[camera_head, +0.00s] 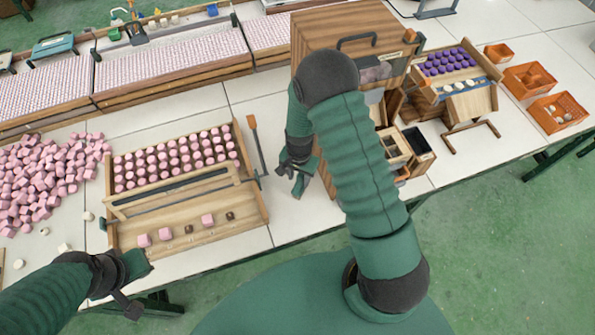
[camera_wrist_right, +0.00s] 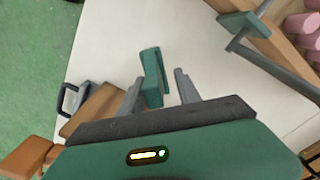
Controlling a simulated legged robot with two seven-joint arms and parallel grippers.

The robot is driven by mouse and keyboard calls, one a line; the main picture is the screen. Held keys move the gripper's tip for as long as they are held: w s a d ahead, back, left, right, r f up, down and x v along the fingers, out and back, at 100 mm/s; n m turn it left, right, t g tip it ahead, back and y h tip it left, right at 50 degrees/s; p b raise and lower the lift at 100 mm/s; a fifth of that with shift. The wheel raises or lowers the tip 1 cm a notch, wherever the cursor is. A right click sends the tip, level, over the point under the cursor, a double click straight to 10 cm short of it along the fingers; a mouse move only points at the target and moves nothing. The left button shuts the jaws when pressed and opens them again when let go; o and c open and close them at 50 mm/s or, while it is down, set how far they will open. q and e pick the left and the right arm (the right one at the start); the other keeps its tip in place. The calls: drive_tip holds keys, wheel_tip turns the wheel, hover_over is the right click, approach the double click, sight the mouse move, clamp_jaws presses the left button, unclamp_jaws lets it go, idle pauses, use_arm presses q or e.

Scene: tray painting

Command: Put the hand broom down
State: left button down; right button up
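My right gripper (camera_head: 293,180) is low over the white table, between the pink-piece tray and the wooden cabinet. The right wrist view shows its two grey fingers (camera_wrist_right: 160,90) spread apart. A small green upright piece (camera_wrist_right: 152,72) shows between them, nearer the left finger; I cannot tell whether it is part of a broom or touches a finger. No bristles show. A thin tool with an orange-brown end (camera_head: 252,124) stands or leans by the tray's right edge; I cannot tell whether it is the hand broom. My left gripper (camera_head: 137,287) is at the tray's front left; its opening is unclear.
The wooden tray (camera_head: 240,215) holds rows of pink cylinders, with several pink and brown pieces in front. Loose pink cubes (camera_head: 45,175) lie at the left. The wooden cabinet (camera_head: 310,50) stands right of the tray. Orange bins (camera_head: 528,80) are farther right.

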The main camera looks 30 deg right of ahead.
drive_tip(key=r, duration=0.2)
drive_tip(key=d+r, duration=0.1)
drive_tip(key=r, duration=0.3)
drive_tip(key=shift+w+d+b, duration=0.1)
drive_tip(key=shift+d+b, duration=0.2)
use_arm(q)
drive_tip(key=shift+s+d+f, duration=0.1)
drive_tip(key=shift+d+f, duration=0.2)
drive_tip(key=shift+d, duration=0.3)
use_arm(e)
drive_tip(key=s+a+r+n+t, duration=0.1)
drive_tip(key=s+a+r+n, duration=0.3)
drive_tip(key=r+n, duration=0.2)
drive_tip(key=s+a+r+n+t, duration=0.1)
drive_tip(key=s+a+r+n, duration=0.3)
drive_tip(key=r, duration=0.3)
drive_tip(key=shift+s+a+n+t, duration=0.3)
drive_tip(key=shift+s+n, duration=0.45)
drive_tip(key=shift+n, duration=0.15)
drive_tip(key=shift+d, duration=0.1)
use_arm(q)
drive_tip(key=shift+a, duration=0.2)
use_arm(e)
drive_tip(key=shift+a, duration=0.2)
